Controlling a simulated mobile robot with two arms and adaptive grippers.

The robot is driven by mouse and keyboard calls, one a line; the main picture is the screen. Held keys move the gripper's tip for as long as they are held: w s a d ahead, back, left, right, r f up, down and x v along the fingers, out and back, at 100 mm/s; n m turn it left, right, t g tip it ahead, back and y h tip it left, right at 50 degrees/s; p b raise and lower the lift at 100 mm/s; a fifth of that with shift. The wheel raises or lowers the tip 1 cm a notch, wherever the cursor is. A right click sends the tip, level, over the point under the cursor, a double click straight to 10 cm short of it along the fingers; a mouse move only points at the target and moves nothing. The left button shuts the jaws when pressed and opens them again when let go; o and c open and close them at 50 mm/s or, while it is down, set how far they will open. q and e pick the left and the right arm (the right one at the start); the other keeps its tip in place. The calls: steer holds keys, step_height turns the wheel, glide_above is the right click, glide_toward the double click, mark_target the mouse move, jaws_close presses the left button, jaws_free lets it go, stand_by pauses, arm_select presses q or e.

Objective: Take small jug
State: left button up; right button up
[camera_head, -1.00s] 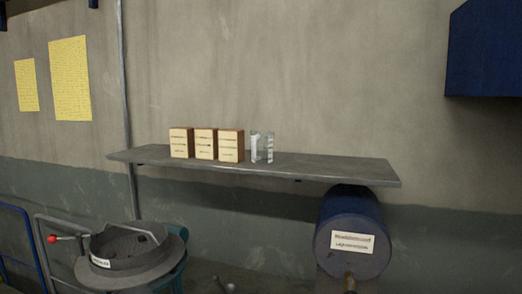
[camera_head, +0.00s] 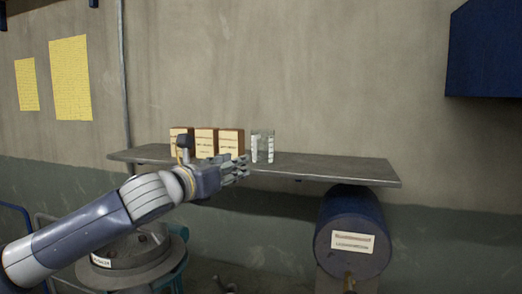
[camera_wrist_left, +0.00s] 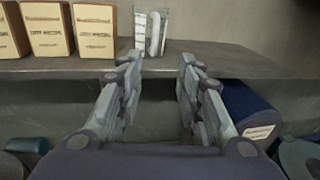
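The small jug (camera_head: 263,147) is a clear, glass-like vessel with white markings. It stands upright on the grey shelf (camera_head: 330,170), just right of the boxes. It also shows in the left wrist view (camera_wrist_left: 153,30), ahead of the fingers and slightly left of the middle of the gap. My left gripper (camera_head: 242,168) is at the shelf's front edge, in front of the rightmost box and just left of the jug. In the left wrist view its fingers (camera_wrist_left: 158,70) are spread apart with nothing between them. My right gripper is not in view.
Three brown boxes with cream labels (camera_head: 231,143) stand close by, left of the jug. The shelf right of the jug is clear. A blue cylinder (camera_head: 352,232) sits below the shelf's right end. A round grey lidded vessel (camera_head: 130,262) stands below left.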

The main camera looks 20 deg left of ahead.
mark_target(254, 152)
arm_select(q)
steer(key=x, duration=0.2)
steer(key=r+p+x, duration=0.1)
steer(key=x, duration=0.1)
steer(key=p+x, duration=0.1)
steer(key=x, duration=0.1)
steer(key=shift+w+a+r, duration=0.15)
steer(key=shift+w+a, duration=0.2)
steer(key=p+x, duration=0.1)
steer(key=x, duration=0.3)
steer(key=shift+w+a+p, duration=0.1)
steer(key=shift+w+p, duration=0.15)
steer(key=shift+p, duration=0.15)
steer(key=shift+s+a, duration=0.1)
steer(key=shift+s, duration=0.1)
steer(key=shift+c, duration=1.1)
jaws_close()
